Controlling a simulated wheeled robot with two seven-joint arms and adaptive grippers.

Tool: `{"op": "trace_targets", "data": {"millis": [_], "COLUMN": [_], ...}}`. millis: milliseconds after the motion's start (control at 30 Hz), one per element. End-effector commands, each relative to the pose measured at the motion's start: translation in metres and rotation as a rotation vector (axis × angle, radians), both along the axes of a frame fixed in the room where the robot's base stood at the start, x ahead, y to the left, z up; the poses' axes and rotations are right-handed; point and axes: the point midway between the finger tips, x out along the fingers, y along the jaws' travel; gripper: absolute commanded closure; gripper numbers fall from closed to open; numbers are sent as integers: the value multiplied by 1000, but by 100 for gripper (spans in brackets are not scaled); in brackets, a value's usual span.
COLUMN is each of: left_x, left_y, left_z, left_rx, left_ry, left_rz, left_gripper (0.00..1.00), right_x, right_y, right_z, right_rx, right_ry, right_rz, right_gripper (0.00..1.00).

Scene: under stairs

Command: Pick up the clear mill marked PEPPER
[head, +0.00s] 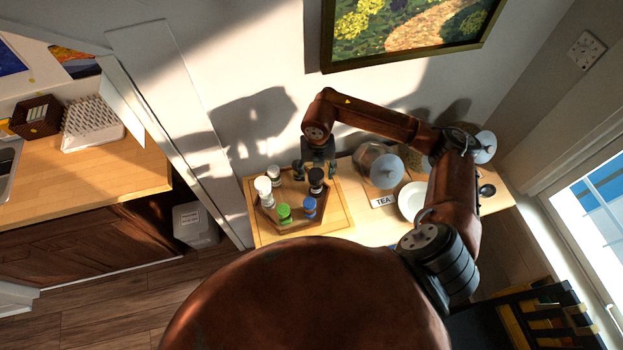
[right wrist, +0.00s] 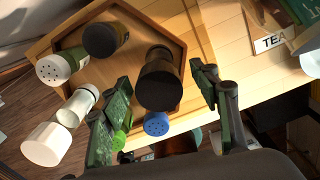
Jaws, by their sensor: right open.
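A dark-topped mill (head: 316,186) stands in the wooden tray in the head view. In the right wrist view the mill (right wrist: 160,82) shows from above with its black cap. No PEPPER label is readable, so I cannot confirm it is the marked one. My right gripper (head: 314,171) is open above the tray, at the mill. In the right wrist view its fingers (right wrist: 161,76) stand apart on either side of the mill, with gaps visible. My left gripper is not in view.
The tray (head: 268,218) also holds a white-topped mill (head: 263,188), a white-capped jar (head: 274,174), a green-capped jar (head: 284,213) and a blue-capped jar (head: 309,208), all close by. Right of it are a TEA sign (head: 383,201), a white plate (head: 411,199) and glass jars. A wall stands behind.

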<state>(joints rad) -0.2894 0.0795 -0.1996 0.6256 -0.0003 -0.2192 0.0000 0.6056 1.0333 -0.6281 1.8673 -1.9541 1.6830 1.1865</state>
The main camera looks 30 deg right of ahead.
Motion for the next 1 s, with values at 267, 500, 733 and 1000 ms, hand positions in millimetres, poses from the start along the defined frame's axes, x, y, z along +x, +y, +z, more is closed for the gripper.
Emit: {"op": "trace_targets", "data": {"millis": [267,500,733,1000], "left_x": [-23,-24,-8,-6], "left_y": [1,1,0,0], "left_z": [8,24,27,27], "left_rx": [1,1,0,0], "left_ry": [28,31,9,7], "left_rz": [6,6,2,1], "left_gripper": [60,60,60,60], "right_x": [1,1,1,1], "right_y": [4,4,3,3], "right_z": [-27,-61,-75,-75], "right_rx": [1,1,1,0], "right_ry": [4,5,2,1], "right_rz": [7,5,4,4], "right_gripper": [44,44,44,53]}}
